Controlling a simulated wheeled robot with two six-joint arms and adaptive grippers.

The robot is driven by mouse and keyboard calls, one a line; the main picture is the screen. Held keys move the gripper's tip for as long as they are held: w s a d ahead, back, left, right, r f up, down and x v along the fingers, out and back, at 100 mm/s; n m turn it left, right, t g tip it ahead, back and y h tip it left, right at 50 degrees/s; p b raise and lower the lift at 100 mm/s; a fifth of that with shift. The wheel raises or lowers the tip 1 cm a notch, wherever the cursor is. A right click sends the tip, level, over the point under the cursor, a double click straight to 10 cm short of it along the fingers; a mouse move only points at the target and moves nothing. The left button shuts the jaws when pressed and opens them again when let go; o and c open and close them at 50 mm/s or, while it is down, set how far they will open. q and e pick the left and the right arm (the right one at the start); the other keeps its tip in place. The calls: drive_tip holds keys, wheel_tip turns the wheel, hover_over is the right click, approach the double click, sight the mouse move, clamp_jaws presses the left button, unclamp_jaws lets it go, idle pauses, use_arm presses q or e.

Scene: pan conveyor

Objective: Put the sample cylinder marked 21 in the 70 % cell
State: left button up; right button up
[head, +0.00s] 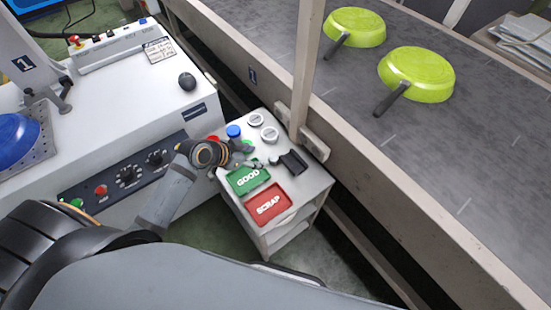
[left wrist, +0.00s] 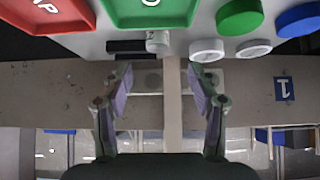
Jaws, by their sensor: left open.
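My left gripper (head: 250,155) is over the small white stand, beside its coloured round caps and above the green GOOD tray (head: 247,179). The left wrist view shows its two fingers (left wrist: 160,85) apart with nothing between them. I cannot make out a sample cylinder marked 21 or a cell marked 70 % in either view. My right gripper is not in view.
The red SCRAP tray (head: 268,204), a blue cap (head: 234,131), white round pieces (head: 256,120) and a black block (head: 293,162) are on the stand. Green pans (head: 417,74) lie on the conveyor (head: 455,145). A white machine (head: 120,115) stands left; a post (head: 306,70) rises behind the stand.

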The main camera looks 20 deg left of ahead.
sight(272, 158)
use_arm(q)
drive_tip(key=x, duration=0.3)
drive_tip(key=shift+w+d+f, duration=0.1)
drive_tip(key=shift+d, duration=0.05)
drive_tip(key=shift+w+d+f, duration=0.1)
drive_tip(key=shift+d+f, duration=0.05)
drive_tip(key=shift+f, duration=0.2)
drive_tip(key=x, duration=0.4)
drive_tip(key=shift+d+f+b, duration=0.1)
drive_tip(key=shift+f+b, duration=0.1)
drive_tip(key=shift+b, duration=0.2)
clamp_jaws()
drive_tip(key=shift+r, duration=0.15)
